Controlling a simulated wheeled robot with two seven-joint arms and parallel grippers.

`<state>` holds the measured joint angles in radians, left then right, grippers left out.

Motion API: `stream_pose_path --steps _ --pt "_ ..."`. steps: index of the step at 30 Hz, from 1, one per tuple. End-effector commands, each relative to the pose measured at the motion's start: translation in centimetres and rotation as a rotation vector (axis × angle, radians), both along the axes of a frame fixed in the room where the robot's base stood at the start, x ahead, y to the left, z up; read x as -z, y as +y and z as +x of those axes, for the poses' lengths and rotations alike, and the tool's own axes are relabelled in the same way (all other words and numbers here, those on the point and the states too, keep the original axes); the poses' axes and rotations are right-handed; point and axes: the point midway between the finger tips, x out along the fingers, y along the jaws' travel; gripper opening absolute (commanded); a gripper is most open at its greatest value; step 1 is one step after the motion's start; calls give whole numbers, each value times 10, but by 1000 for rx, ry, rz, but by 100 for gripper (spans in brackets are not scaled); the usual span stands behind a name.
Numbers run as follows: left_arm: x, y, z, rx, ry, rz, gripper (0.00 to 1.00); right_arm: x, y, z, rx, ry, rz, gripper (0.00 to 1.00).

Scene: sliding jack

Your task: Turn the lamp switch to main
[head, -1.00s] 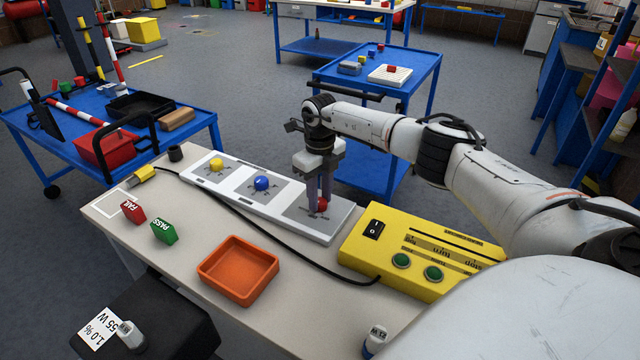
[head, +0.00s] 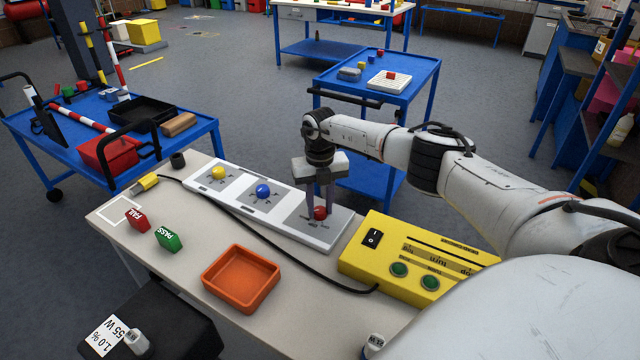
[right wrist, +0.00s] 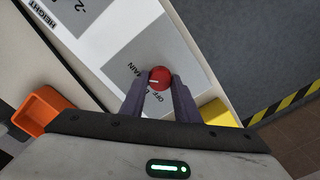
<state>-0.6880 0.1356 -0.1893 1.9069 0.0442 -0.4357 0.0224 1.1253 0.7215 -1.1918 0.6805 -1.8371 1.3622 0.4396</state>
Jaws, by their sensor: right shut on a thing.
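A long white panel (head: 243,211) on the bench carries a yellow knob (head: 218,173), a blue knob (head: 263,190) and a red knob (head: 320,212) on grey plates. My right gripper (head: 320,208) points down and is shut on the red knob at the panel's near right end. In the right wrist view, the fingers sit on either side of the red knob (right wrist: 159,77), which has a short white mark. The words MAIN and OFF show on the plate next to it; other lettering is partly hidden by the fingers. My left gripper is out of view.
A yellow control box (head: 415,262) with a rocker switch and green buttons stands just right of the panel. An orange tray (head: 241,279), a red FAIL block (head: 137,218) and a green PASS block (head: 168,239) are on the bench. A black cable crosses it.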

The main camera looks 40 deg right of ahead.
Motion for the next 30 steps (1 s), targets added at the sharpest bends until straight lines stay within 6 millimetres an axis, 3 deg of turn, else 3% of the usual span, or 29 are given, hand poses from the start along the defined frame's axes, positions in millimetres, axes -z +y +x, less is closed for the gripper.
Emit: stream_pose_path --steps 10,11,14,24,30 --pt "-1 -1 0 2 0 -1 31 -1 -1 1 6 -3 -1 6" --pt "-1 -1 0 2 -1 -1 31 -1 -1 1 6 -3 -1 30" --pt "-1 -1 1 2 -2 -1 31 -1 0 1 5 -3 -1 47" --pt "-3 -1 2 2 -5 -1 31 -3 -1 1 3 -2 0 47" --pt "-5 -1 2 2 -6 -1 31 -32 -1 1 3 -5 -1 47"
